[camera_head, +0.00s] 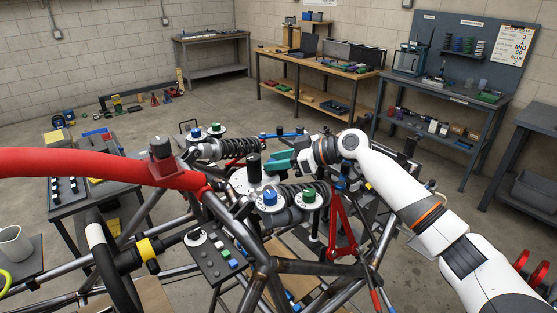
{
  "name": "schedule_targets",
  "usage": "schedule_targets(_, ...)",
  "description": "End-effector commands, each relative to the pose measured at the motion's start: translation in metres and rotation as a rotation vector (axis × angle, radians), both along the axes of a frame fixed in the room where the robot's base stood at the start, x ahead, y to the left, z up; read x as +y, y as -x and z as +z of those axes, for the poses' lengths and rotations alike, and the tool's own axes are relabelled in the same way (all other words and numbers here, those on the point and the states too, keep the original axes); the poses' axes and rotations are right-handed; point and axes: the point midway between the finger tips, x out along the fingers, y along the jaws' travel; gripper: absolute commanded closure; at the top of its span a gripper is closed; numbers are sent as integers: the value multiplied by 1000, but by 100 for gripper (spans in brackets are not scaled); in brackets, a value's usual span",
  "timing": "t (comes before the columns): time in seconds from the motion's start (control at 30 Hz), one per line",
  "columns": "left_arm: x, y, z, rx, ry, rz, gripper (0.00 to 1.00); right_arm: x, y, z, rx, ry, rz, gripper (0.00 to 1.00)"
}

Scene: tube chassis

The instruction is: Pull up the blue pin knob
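A blue knob (270,196) stands on a round silver cap at the near end of a spring damper, in the middle of the tube chassis (262,240). A green knob (309,196) is right beside it. Another blue knob (195,133) and a green knob (215,128) sit on silver caps farther back left. My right gripper (272,163) has teal fingers pointing left. It is behind and above the near blue knob, apart from it, beside a black cylinder (254,168). Its finger gap does not show clearly. My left gripper is not in view.
A thick red tube (90,167) crosses the left foreground. Red struts (340,228) and a small panel of coloured buttons (217,258) are near the dampers. Workbenches (315,68) and a pegboard (470,50) stand at the back, with open floor between.

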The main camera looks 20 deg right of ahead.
Motion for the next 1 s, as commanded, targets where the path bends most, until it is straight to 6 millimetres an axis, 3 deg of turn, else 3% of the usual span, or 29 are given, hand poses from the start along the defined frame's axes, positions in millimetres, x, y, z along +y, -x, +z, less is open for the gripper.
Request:
schedule_targets(0.03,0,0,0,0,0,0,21,0,0,0,0,0,0,71)
schedule_targets(0.2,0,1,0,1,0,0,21,0,0,0,0,0,0,99)
schedule_targets(0.8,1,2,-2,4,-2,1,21,-1,0,22,-6,-3,-2,100)
schedule_targets(0.83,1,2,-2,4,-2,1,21,-1,0,22,-6,-3,-2,76)
schedule_targets(0.93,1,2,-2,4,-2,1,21,-1,0,22,-5,-2,-2,60)
schedule_targets(1.0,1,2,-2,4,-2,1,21,-1,0,21,-4,-2,-1,57)
